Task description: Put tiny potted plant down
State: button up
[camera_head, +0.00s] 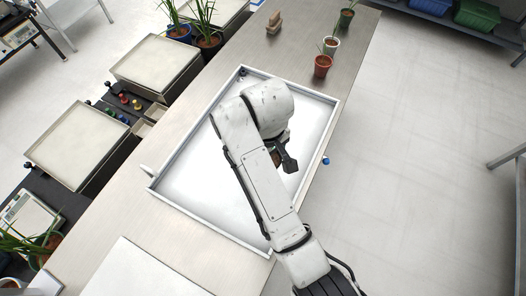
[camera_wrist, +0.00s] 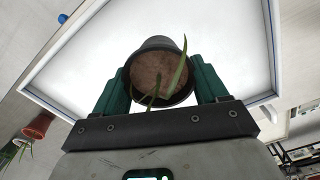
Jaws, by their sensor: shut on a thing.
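The tiny potted plant is a dark pot (camera_wrist: 158,47) with brown soil and a few thin green leaves, seen from above in the wrist view. My gripper (camera_wrist: 160,80) has its two green fingers shut on the pot's sides. In the head view my gripper (camera_head: 284,158) is over the right part of a shallow white tray (camera_head: 192,180), and my arm mostly hides the plant. Bright tray floor lies behind the pot in the wrist view. I cannot tell whether the pot touches the tray.
Several small pots, among them a terracotta one (camera_head: 322,66), stand on the bench beyond the tray. Larger plants and pale square pans (camera_head: 155,65) are at the left. The visible tray floor is clear. A blue knob (camera_head: 326,161) juts at its right edge.

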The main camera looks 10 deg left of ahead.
jog(key=w+f+b, duration=0.1)
jog(key=w+f, duration=0.1)
jog(key=w+a+f+b, duration=0.1)
jog(key=w+f, duration=0.1)
jog(key=w, duration=0.1)
jog(key=w+f+b, duration=0.1)
jog(key=w+f, duration=0.1)
jog(key=f, duration=0.1)
jog(key=shift+w+a+f+b, duration=0.1)
jog(key=shift+w+a+b, duration=0.1)
jog(key=shift+a+b, duration=0.2)
jog(key=shift+f, duration=1.5)
jog(key=o, duration=1.2)
jog(key=shift+f, duration=0.1)
notch_tip(320, 180, up, 12)
jog(key=shift+r+p, duration=0.15)
jog(key=shift+p, duration=0.6)
